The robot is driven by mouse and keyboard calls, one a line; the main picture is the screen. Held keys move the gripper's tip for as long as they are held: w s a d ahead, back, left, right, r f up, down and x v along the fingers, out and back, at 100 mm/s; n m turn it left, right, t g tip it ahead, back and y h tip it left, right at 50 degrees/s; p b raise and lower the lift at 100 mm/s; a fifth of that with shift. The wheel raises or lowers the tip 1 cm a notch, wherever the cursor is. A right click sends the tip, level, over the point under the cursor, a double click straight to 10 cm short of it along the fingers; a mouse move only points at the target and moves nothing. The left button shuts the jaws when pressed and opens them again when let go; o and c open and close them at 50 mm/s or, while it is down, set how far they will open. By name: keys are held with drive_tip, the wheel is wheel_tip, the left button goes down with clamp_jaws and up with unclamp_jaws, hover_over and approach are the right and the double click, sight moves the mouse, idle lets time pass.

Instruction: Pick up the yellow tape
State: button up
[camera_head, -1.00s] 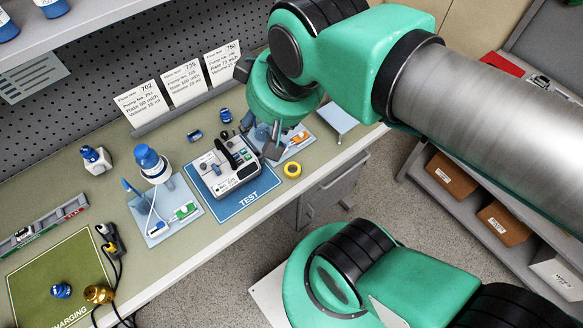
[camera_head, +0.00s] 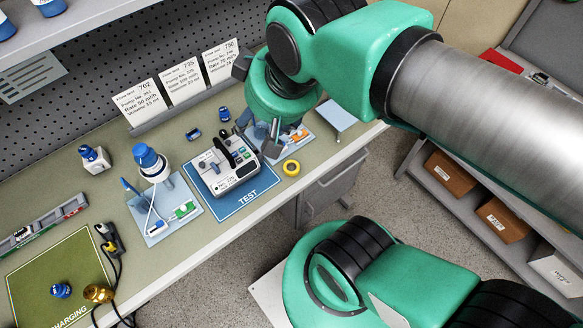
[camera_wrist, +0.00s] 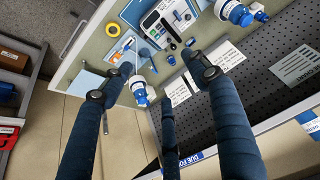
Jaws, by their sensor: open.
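The yellow tape (camera_head: 291,168) is a small ring lying flat on the bench near its front edge, just right of the blue TEST mat. It also shows in the wrist view (camera_wrist: 113,29), above my left finger. My gripper (camera_head: 272,138) is over the bench behind the tape, near the pump's right side. In the wrist view my gripper (camera_wrist: 150,82) has its fingers wide apart with nothing between them. The tape is apart from the fingers.
A white pump (camera_head: 225,163) stands on the TEST mat (camera_head: 240,197), left of the tape. A light blue tray (camera_head: 293,151) with small parts lies behind the tape. Paper cards (camera_head: 183,80) stand at the back. The bench front is clear beside the tape.

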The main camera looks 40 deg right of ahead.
drive_tip(key=m+g+p, duration=0.2)
drive_tip(key=m+g, duration=0.3)
drive_tip(key=m, duration=0.1)
hover_over(290, 162)
drive_tip(key=s+a, duration=0.1)
drive_tip(key=s, duration=0.1)
wheel_tip(290, 162, down, 25)
drive_tip(key=shift+s+d+f+g, duration=0.1)
drive_tip(key=shift+s+f+g, duration=0.2)
drive_tip(key=shift+f+b, duration=0.6)
drive_tip(key=shift+f, duration=3.7)
drive_tip(key=shift+f, duration=0.1)
